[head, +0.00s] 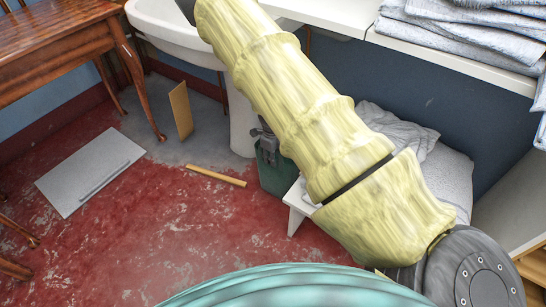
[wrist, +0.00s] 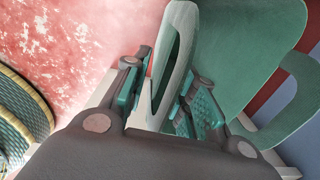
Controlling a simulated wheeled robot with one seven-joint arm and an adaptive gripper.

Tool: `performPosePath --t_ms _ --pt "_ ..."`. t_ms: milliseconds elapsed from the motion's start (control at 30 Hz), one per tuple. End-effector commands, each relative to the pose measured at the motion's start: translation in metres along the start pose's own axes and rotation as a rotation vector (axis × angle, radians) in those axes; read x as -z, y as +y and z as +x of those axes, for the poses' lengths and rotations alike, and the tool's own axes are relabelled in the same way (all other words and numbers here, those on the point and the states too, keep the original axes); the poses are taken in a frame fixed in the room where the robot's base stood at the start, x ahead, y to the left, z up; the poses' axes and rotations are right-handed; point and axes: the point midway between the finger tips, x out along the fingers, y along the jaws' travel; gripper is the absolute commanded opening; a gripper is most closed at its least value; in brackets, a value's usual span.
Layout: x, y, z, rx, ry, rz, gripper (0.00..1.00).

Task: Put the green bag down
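The green bag (head: 275,174) hangs or stands upright below my gripper (head: 263,137), beside the white pedestal and the low white stool. I cannot tell whether its base touches the floor. In the wrist view the green bag (wrist: 245,50) fills the upper right, with one loop handle free at the right. My yellow-sleeved arm hides part of the area around the bag in the head view.
A low white stool (head: 294,208) with grey cloth (head: 445,175) stands right of the bag. A white basin (head: 165,25) is behind. A wooden strip (head: 216,176) and a grey panel (head: 91,172) lie on the red floor. The floor in front is largely clear.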

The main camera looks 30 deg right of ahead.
Motion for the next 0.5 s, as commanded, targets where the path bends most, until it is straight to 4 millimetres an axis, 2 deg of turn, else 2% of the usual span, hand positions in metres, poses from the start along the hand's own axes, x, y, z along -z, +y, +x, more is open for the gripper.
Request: performPosePath --t_ms 267,500 --pt "0.0 0.0 -0.017 0.0 0.0 0.0 0.27" --pt "0.0 -0.001 -0.053 0.001 -0.001 -0.001 0.27"
